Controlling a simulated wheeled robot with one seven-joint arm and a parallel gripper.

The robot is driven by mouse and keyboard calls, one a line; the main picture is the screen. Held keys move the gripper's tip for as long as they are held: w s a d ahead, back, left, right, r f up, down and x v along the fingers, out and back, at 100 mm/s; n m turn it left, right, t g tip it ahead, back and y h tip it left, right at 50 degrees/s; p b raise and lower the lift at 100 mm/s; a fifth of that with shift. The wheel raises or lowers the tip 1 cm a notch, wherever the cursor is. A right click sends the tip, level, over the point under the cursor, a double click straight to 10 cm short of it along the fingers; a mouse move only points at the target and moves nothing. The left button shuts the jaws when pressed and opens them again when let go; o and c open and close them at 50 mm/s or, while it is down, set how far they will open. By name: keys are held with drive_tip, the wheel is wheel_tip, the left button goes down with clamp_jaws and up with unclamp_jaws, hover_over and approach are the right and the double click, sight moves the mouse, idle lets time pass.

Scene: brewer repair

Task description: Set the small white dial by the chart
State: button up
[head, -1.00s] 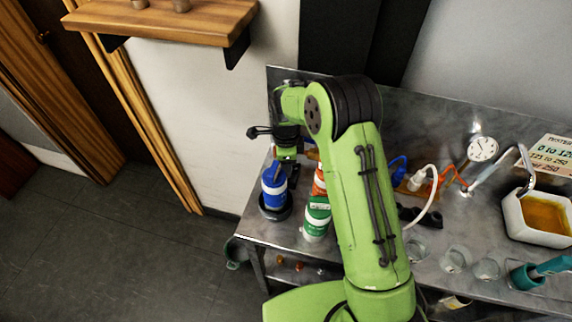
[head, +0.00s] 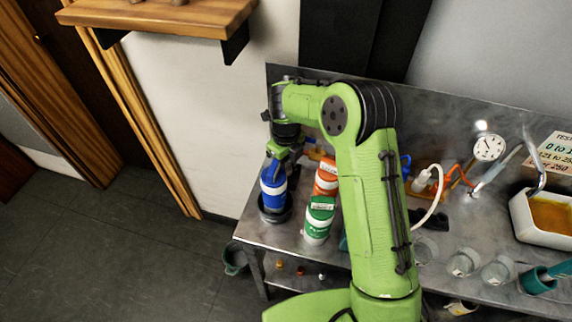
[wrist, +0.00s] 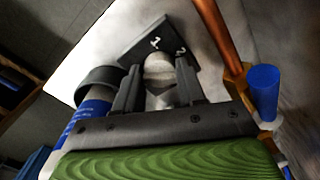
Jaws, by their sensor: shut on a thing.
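The small white dial (wrist: 158,68) is a pale rounded knob on a dark plate (wrist: 165,42) in the wrist view. The plate carries a white 1 and another digit, partly hidden by a finger. My gripper (wrist: 157,92) has one finger on each side of the knob and is shut on it. In the head view my gripper (head: 280,158) is small and partly hidden, above the blue bottle; the dial cannot be made out there. The chart (head: 554,152) is cut off at the right edge of the head view; "0 to" and "250" can be read.
A blue bottle (head: 273,188), a green bottle (head: 319,218) and an orange one (head: 326,178) stand near the bench's left end. A round gauge (head: 488,147), white basin (head: 518,222) and glass cups are at right. A copper pipe (wrist: 214,35) rises close beside my gripper.

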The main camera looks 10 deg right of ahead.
drive_tip(key=shift+m, duration=0.3)
drive_tip(key=shift+w, duration=0.1)
drive_tip(key=o, duration=1.1)
drive_tip(key=shift+c, duration=0.2)
wheel_tip(320, 180, up, 16)
drive_tip(key=p, duration=0.2)
drive_tip(key=shift+p, duration=0.3)
drive_tip(key=shift+f, duration=0.15)
